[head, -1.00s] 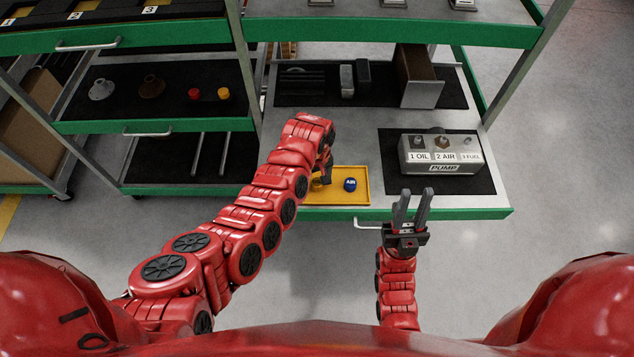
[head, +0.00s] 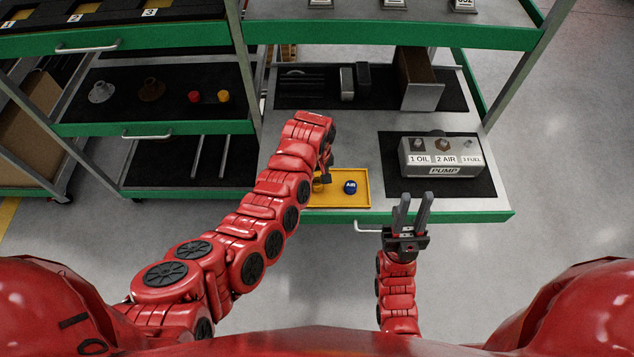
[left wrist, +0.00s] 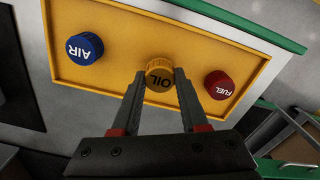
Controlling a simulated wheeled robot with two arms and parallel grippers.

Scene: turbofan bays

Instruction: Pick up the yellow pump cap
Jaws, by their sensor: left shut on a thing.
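The yellow pump cap (left wrist: 160,76), marked OIL, sits in the yellow tray (left wrist: 120,18) between a blue cap and a red cap. My left gripper (left wrist: 159,82) has its two fingers on either side of the yellow cap and is shut on it. In the head view the yellow cap (head: 318,187) shows only partly beside my left gripper (head: 325,178), behind my arm. I cannot tell if it is lifted off the tray. My right gripper (head: 412,212) is open and empty, in front of the cart's green edge.
The blue AIR cap (left wrist: 85,48) and the red FUEL cap (left wrist: 219,84) lie in the tray on either side. The grey pump block (head: 441,157) stands on a black mat to the right. Other caps and parts sit on the left shelf (head: 60,130).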

